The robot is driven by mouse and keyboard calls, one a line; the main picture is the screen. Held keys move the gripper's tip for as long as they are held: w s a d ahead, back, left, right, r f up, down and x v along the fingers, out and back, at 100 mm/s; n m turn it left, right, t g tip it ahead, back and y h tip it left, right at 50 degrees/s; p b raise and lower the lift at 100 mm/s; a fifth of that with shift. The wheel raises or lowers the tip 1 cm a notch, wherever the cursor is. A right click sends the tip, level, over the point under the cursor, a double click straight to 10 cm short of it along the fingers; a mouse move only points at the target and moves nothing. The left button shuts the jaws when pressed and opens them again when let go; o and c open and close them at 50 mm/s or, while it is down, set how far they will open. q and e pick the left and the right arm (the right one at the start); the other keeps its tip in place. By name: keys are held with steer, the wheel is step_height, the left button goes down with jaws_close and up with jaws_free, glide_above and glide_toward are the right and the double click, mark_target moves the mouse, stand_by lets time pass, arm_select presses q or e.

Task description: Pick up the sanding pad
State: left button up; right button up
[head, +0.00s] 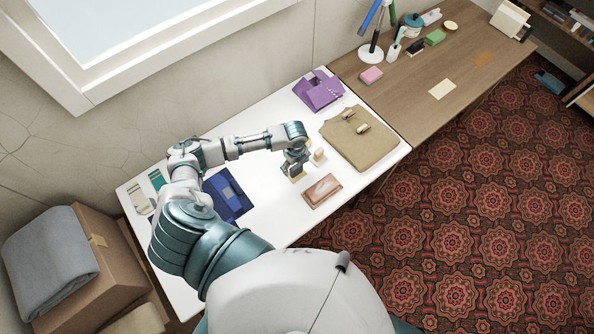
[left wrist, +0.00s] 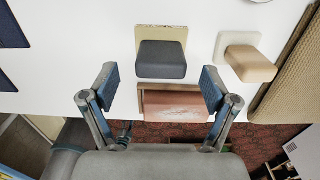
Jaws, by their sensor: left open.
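A dark grey block (left wrist: 161,59), which looks like the sanding pad, lies on a yellowish square (left wrist: 173,33) on the white table. My left gripper (left wrist: 158,88) is open, with its two fingers apart on either side of the near edge of the block in the left wrist view. Nothing is held between them. In the head view the left gripper (head: 294,167) hides the block, and only a bit of the yellowish square (head: 298,177) shows below it. My right gripper is not in view.
A tan block (left wrist: 250,63) stands close to the right of the grey one. A brown tray with a pinkish top (head: 322,190) lies nearer the table's front edge. A folded tan cloth (head: 365,148) is to the right, a blue item (head: 232,197) to the left.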

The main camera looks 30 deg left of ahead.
mark_target(294, 166)
arm_select(q)
steer(key=f, duration=0.2)
steer(key=a+f, duration=0.1)
steer(key=f, duration=0.1)
steer(key=shift+a+f+p, duration=0.1)
steer(key=shift+a+p, duration=0.05)
steer(key=shift+p, duration=0.15)
steer(key=shift+d+f, duration=0.2)
steer(key=shift+f, duration=0.1)
steer(key=shift+d, duration=0.35)
steer(key=shift+d+r, duration=0.1)
steer(key=shift+d, duration=0.6)
steer(key=c, duration=0.8)
steer(key=shift+a, duration=0.25)
steer(key=c, duration=0.4)
steer(key=shift+a, duration=0.3)
steer(key=shift+c, duration=0.3)
steer(key=shift+a+r, duration=0.4)
steer(key=shift+a, duration=0.05)
steer(key=r, duration=0.5)
steer(key=d+r, duration=0.1)
steer(key=r, duration=0.2)
steer(key=shift+d+r+b, duration=0.1)
steer(key=shift+b, duration=0.2)
steer(key=shift+r, duration=0.45)
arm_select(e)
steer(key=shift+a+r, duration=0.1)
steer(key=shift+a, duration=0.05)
